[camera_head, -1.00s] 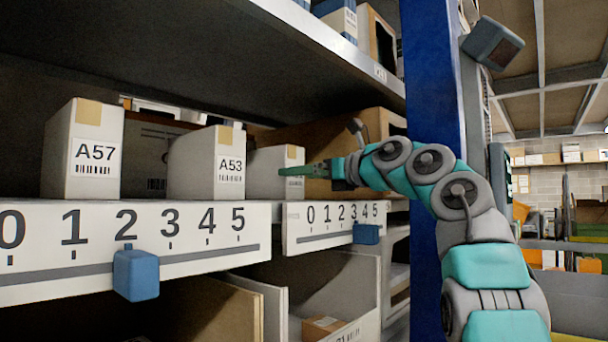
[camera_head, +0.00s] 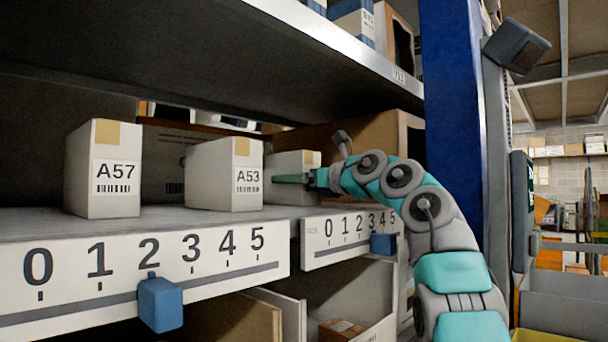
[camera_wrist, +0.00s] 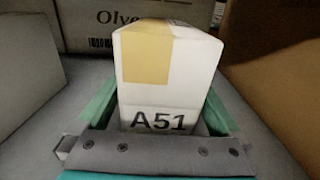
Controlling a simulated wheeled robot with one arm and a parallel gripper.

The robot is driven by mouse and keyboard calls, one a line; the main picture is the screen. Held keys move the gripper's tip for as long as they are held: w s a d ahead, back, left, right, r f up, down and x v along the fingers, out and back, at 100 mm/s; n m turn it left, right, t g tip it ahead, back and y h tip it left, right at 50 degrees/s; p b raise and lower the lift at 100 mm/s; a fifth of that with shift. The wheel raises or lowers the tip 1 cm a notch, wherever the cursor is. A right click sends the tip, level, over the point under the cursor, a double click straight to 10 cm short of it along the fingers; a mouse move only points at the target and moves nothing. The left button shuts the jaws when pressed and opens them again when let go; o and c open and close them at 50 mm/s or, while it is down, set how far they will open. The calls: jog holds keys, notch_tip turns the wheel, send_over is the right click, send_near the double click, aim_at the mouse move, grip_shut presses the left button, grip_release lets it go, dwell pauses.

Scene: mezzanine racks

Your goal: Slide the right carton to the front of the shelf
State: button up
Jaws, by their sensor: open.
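The right carton, a white box with a tan tape strip and the label A51, stands upright on the shelf (camera_head: 178,222). It shows in the head view (camera_head: 290,160), partly behind my gripper (camera_head: 289,179), and fills the middle of the wrist view (camera_wrist: 185,75). My gripper is open in the wrist view (camera_wrist: 162,100), with one green finger along each side of the carton's front part. I cannot tell whether either finger touches it. The carton's lower front is hidden by the gripper body.
Cartons A57 (camera_head: 103,170) and A53 (camera_head: 225,175) stand to the left. A brown box (camera_wrist: 88,28) is behind A51, and a brown wall or box (camera_wrist: 285,75) is close on its right. Numbered front rails carry blue markers (camera_head: 160,303) (camera_head: 383,244). An upper shelf (camera_head: 300,45) hangs above.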

grip_shut()
dwell(0.9)
